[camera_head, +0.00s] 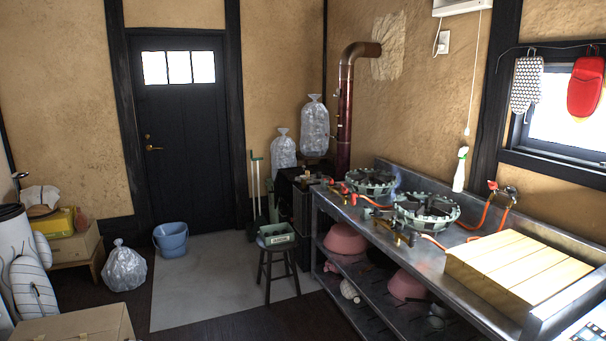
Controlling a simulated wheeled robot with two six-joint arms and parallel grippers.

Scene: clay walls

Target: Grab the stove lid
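A dark stove (293,205) stands in the back corner, partly hidden behind the metal counter. A reddish-brown stovepipe (345,115) rises near it and bends into the right wall. I cannot make out a separate lid on the stove's dark, cluttered top. Two round gas burners, a far one (370,182) and a nearer one (426,208), sit on the counter; a small bluish flame or haze shows between them. No lid is clearly visible on either burner. Neither of my grippers is in view.
The metal counter (470,262) runs along the right wall, with a wooden box (518,268) at its near end. A stool (277,262) stands before the stove. A blue bucket (171,240) and plastic bag (124,267) stand left. The grey floor (215,285) between is clear.

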